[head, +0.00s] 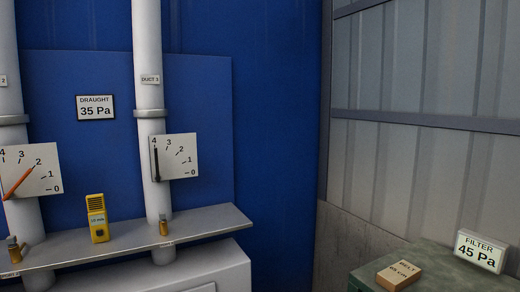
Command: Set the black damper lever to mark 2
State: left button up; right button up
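The black damper lever (156,165) is on a white dial plate (176,168) in front of the right-hand white duct (149,60), labelled DUCT 3. The plate has marks from 0 to 4. The lever stands nearly upright along the plate's left edge and points up at mark 4. Mark 2 (180,150) is up and to the right of the lever's pivot. Neither of my grippers is in view.
A second dial plate (45,180) with an orange lever (18,183) pointing toward 2 is at left. A yellow meter (97,218) stands on the grey shelf (215,222). A DRAUGHT 35 Pa sign (95,107) hangs behind. A FILTER 45 Pa sign (481,252) and BELT box (399,275) sit right.

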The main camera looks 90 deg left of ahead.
aim_at(157, 177)
jog(key=z, duration=0.5)
jog(key=i, duration=0.35)
jog(key=u, duration=2.3)
jog(key=i, duration=0.3)
jog(key=u, duration=2.4)
jog(key=k, duration=0.35)
jog(key=u, duration=0.5)
jog(key=i, duration=1.45)
jog(key=z, duration=0.5)
